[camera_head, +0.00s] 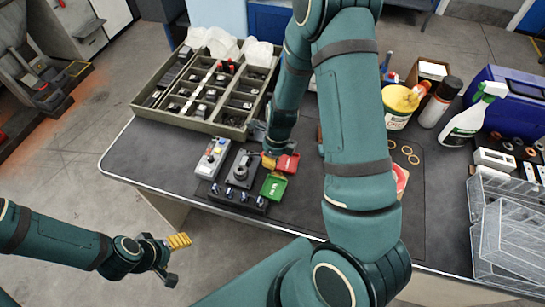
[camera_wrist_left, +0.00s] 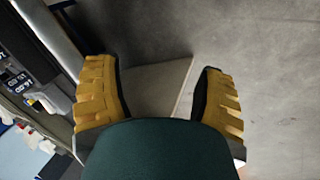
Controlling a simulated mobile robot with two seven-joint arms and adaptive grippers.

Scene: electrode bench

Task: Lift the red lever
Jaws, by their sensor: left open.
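The red lever (camera_head: 288,163) is a small red piece on the dark bench, beside a green one (camera_head: 273,186) just below it. My right gripper (camera_head: 268,152) comes down from above, its yellow finger close against the left side of the red lever. Whether it touches, and the state of its jaws, I cannot tell. My left gripper (camera_head: 176,260) is open and empty, off the front left of the bench. Its two yellow fingers stand wide apart in the left wrist view (camera_wrist_left: 160,90), with only floor and a pale surface between them.
A grey button box (camera_head: 213,158), a black rotary-switch box (camera_head: 241,170) and a row of knobs (camera_head: 238,196) stand left of the levers. A compartment tray (camera_head: 190,125) is behind. My right arm hides the bench middle. Bottles and clear bins (camera_head: 510,235) are at right.

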